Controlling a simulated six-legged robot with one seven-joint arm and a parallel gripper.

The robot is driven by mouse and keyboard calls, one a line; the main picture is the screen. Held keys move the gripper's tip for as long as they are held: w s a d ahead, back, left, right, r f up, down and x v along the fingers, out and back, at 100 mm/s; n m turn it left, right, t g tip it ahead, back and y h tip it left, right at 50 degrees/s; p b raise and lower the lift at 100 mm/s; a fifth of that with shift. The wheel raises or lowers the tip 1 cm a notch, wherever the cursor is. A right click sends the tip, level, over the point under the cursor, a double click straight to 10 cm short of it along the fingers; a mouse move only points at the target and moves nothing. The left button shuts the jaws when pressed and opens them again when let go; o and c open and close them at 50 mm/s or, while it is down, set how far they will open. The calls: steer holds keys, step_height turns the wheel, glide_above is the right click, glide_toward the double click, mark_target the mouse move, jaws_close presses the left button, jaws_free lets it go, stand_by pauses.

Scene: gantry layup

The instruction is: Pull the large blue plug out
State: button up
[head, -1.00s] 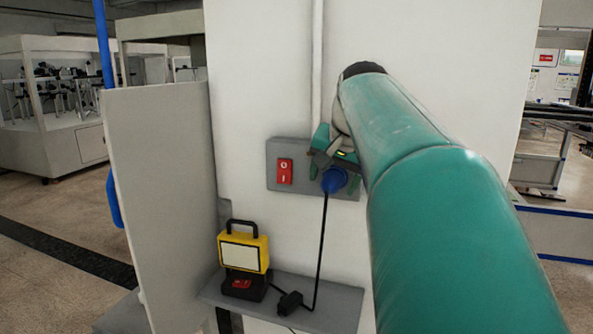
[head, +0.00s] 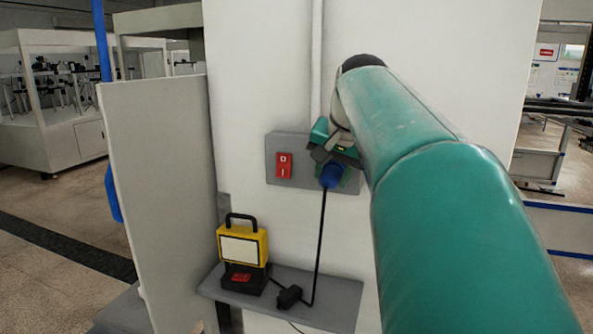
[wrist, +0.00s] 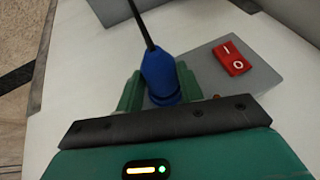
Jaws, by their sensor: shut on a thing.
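The large blue plug (head: 332,174) is at the right part of the grey wall panel (head: 271,160), with its black cable (head: 321,235) hanging down from it. My gripper (head: 340,166) is at the plug, its green fingers one on each side. In the wrist view the plug (wrist: 161,76) lies between the two fingers of my gripper (wrist: 158,92), and the gripper is shut on it. The plug's front end and the socket are hidden by the gripper, so I cannot tell whether the plug is still seated.
A red rocker switch (head: 284,166) is on the panel left of the plug. Below, a grey shelf (head: 335,300) holds a yellow work lamp (head: 243,246) and a black adapter (head: 289,296) on the cable. A pale upright board (head: 165,190) stands at the left.

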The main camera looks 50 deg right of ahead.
steer(key=shift+s+a, duration=0.25)
steer(key=shift+a, duration=0.3)
steer(key=shift+s+a, duration=0.2)
steer(key=shift+a, duration=0.3)
stand_by(0.4)
steer(key=a, duration=0.1)
steer(key=s+a, duration=0.1)
steer(key=a, duration=0.1)
steer(key=shift+s, duration=0.2)
stand_by(0.5)
